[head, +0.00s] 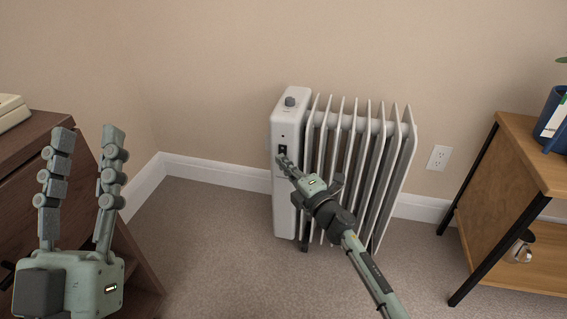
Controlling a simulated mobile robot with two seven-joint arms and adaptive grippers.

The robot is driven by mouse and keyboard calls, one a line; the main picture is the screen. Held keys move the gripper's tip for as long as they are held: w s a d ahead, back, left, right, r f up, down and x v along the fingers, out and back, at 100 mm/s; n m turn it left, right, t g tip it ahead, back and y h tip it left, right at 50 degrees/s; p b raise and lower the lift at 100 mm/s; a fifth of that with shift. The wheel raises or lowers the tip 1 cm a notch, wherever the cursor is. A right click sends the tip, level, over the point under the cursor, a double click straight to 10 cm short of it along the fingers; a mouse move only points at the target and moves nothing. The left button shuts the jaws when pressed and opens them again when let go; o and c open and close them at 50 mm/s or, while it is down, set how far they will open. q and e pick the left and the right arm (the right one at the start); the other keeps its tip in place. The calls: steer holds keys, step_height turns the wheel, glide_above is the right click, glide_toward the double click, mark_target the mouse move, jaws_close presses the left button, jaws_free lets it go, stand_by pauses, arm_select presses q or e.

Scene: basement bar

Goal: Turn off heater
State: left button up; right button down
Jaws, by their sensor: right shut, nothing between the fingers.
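The white oil-filled radiator heater (289,115) stands on the carpet by the back wall, its pale fins to the right of its control end. A grey knob (290,101) sits near the top of the control end. A black switch (283,149) sits below it on the front panel. My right gripper (281,159) is shut and empty, its fingertips just below the switch; I cannot tell if they touch the panel. My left gripper (88,138) is open and empty, pointing up at the left, well away from the heater.
A dark wooden cabinet (40,131) stands at the left, behind my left gripper. A wooden shelf unit (497,178) with black legs stands at the right. A wall outlet (438,158) is right of the heater. The carpet (205,235) left of the heater is clear.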

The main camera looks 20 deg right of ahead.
arm_select(q)
steer(key=shift+w+d+f+g+y+p, duration=0.25)
steer(key=shift+f+g, duration=0.2)
steer(key=shift+f, duration=0.15)
steer(key=shift+w+d+f+g+y+p, duration=0.15)
steer(key=shift+w+f+g+p, duration=0.1)
steer(key=shift+f+g, duration=0.3)
arm_select(e)
steer(key=v, duration=1)
steer(key=shift+r, duration=0.7)
steer(key=shift+s, duration=0.1)
